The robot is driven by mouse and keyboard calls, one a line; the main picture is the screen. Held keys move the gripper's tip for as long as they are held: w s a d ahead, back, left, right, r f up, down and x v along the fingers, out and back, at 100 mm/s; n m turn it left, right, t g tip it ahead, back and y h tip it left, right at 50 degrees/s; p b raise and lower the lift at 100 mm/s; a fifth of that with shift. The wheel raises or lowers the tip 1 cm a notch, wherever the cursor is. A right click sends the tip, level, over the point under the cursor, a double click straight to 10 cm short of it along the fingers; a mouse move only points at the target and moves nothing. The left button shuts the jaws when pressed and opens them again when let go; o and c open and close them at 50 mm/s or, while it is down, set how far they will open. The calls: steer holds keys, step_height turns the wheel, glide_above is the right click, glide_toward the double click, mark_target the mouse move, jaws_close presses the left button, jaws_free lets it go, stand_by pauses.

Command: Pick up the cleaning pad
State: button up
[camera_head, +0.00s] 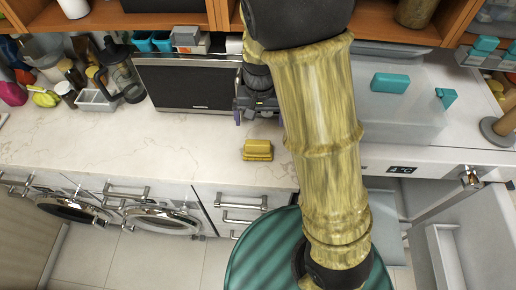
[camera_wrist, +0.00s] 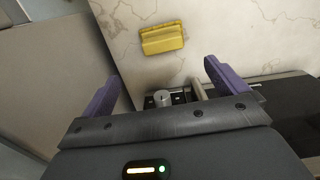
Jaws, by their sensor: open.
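The cleaning pad is most likely the small yellow block (camera_head: 257,150) lying near the front edge of the marble counter in the head view. It also shows in the wrist view (camera_wrist: 162,38), beyond my fingertips and between their lines. My gripper (camera_head: 254,117) hangs just above and behind the pad in the head view, partly hidden by my arm. In the wrist view its two purple fingers (camera_wrist: 160,80) are spread wide with nothing between them. The pad is apart from both fingers.
A dark microwave (camera_head: 190,82) stands behind the pad. A jug (camera_head: 120,70) and a white caddy (camera_head: 97,100) are at left. A translucent bin (camera_head: 405,115) with teal blocks is at right. The counter (camera_head: 150,145) left of the pad is clear.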

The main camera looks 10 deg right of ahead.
mark_target(258, 142)
step_height(258, 142, down, 8)
steer(key=shift+f+p, duration=0.15)
steer(key=shift+p, duration=0.4)
steer(key=shift+w+a+f+p, duration=0.1)
steer(key=shift+f+p, duration=0.4)
steer(key=shift+f, duration=0.8)
steer(key=shift+w+a+f+p, duration=0.1)
steer(key=shift+f+p, duration=0.4)
steer(key=shift+f, duration=0.8)
steer(key=c, duration=1.1)
steer(key=shift+r, duration=0.1)
